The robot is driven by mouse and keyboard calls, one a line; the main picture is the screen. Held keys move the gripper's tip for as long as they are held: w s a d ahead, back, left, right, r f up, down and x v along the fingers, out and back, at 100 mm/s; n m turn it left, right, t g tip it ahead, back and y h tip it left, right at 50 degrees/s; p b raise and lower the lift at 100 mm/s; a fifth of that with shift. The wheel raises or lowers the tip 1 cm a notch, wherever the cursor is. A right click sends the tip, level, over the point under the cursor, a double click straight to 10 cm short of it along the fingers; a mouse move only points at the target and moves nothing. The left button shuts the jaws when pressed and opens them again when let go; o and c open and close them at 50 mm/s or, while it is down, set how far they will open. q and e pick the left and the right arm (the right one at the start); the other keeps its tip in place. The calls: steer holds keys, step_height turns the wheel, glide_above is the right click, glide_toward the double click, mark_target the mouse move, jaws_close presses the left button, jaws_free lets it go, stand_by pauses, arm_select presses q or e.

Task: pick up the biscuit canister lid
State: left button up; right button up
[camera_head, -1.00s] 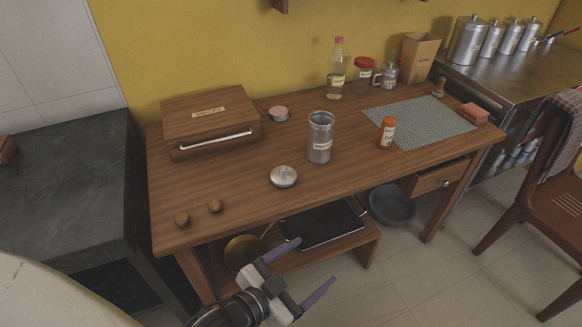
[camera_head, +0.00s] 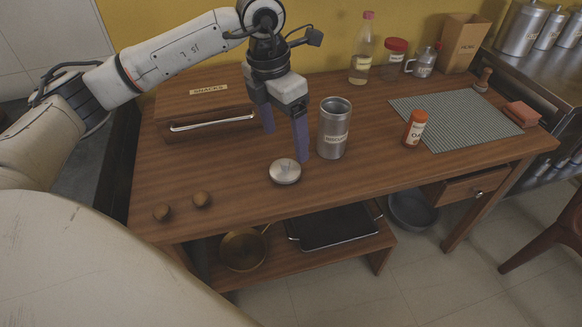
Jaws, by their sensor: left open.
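The biscuit canister lid (camera_head: 285,171) is a round silver disc with a raised middle, lying on the wooden table. The open steel canister (camera_head: 333,130) with a label stands upright just behind and to the right of it. My left gripper (camera_head: 285,147) points down with its two purple fingers apart and empty. It is just behind the lid in the picture; one fingertip shows close to the lid's far right edge. I cannot tell whether they touch. My right gripper is not in view.
A wooden snacks box (camera_head: 203,112) stands at the left behind my arm. Two wooden knobs (camera_head: 182,207) lie near the front left edge. The table front right of the lid is clear.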

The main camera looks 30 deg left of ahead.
mark_target(285, 162)
arm_select(q)
steer(key=f, duration=0.2)
steer(key=a+f, duration=0.1)
steer(key=f, duration=0.1)
steer(key=shift+w, duration=0.25)
steer(key=shift+w+d+f, duration=0.1)
steer(key=shift+w+f, duration=0.05)
steer(key=shift+f, duration=1.3)
steer(key=shift+w+d+f, duration=0.1)
steer(key=shift+w+f, duration=0.05)
steer(key=shift+f, duration=1.25)
steer(key=c, duration=1.2)
